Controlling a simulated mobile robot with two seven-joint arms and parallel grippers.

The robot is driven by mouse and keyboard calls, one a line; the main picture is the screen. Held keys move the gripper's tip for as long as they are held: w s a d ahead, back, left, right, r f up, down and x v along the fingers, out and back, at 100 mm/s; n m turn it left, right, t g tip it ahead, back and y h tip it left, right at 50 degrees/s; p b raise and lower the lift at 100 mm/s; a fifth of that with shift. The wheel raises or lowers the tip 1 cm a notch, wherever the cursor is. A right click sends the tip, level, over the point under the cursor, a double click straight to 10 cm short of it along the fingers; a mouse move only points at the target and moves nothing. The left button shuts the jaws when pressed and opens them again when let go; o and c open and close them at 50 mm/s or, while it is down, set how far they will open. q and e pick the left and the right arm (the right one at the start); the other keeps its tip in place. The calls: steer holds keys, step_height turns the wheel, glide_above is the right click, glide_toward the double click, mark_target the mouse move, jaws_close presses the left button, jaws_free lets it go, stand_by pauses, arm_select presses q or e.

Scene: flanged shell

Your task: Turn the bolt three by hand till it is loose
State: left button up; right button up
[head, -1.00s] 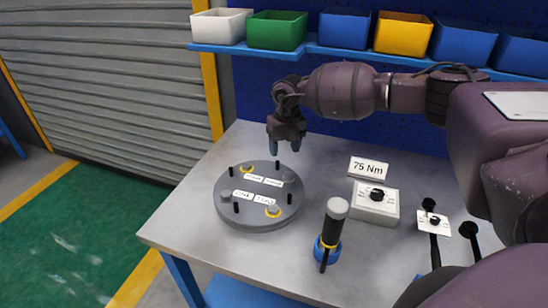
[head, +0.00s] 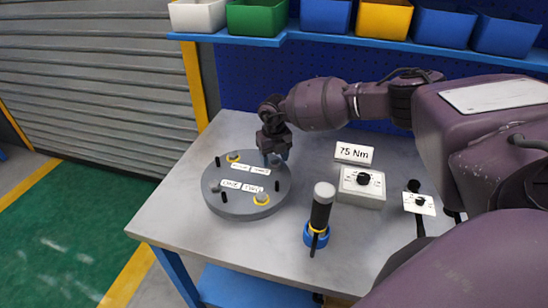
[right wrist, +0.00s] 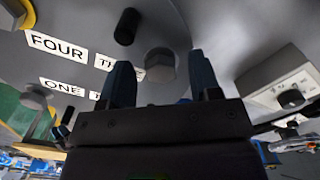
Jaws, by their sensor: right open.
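The round grey flanged shell (head: 235,211) lies on the bench, with bolts and black pins around its top. Bolt three (right wrist: 160,65) is a grey hex head beside the partly hidden THREE label (right wrist: 105,63) in the right wrist view. My right gripper (right wrist: 160,66) is open, its two blue fingertips either side of the bolt head in that view, with gaps; I cannot tell whether they reach its height. In the head view the right gripper (head: 275,157) is over the shell's back right edge and hides bolt three. My left gripper is not in view.
Bolts four (head: 233,157) and two (head: 261,198) have yellow rings; bolt one (head: 215,187) has none visible. A black pin (right wrist: 127,25) stands near bolt three. A black-handled tool (head: 320,212), a dial box (head: 362,187) and a 75 Nm sign (head: 354,153) stand to the right.

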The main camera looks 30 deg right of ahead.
steer(key=shift+f, duration=0.15)
steer(key=c, duration=0.9)
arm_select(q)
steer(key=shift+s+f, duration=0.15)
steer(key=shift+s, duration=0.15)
